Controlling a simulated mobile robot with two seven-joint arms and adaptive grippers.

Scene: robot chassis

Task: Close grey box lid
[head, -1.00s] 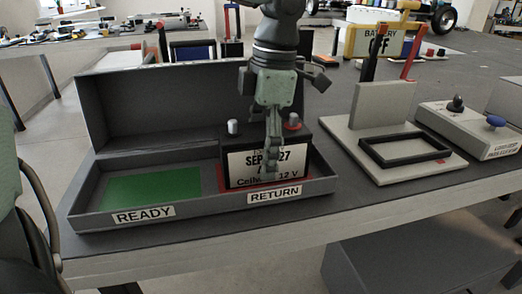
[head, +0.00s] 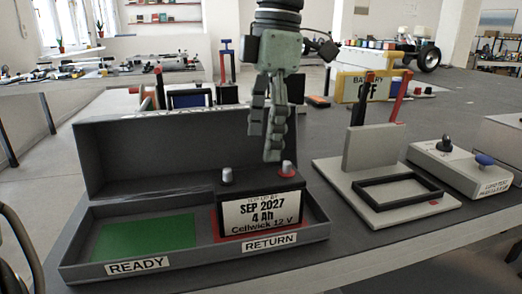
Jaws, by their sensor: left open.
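The grey box (head: 80,262) stands on the table at the left, with a front strip labelled READY and RETURN. Its grey lid (head: 150,150) is raised upright along the back edge. A green pad (head: 150,238) lies bare in the READY side. A dark battery (head: 262,208) with a white label and two terminals stands in the RETURN side on a red area. My left gripper (head: 268,150) hangs above the battery, in front of the lid's right part, with its fingers pointing down, open and empty. My right gripper is not in view.
Right of the box is a grey stand (head: 385,185) with a black frame and upright black and red handles. Further right is a control box (head: 460,168) with black and blue knobs. A yellow battery unit (head: 362,88) stands behind.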

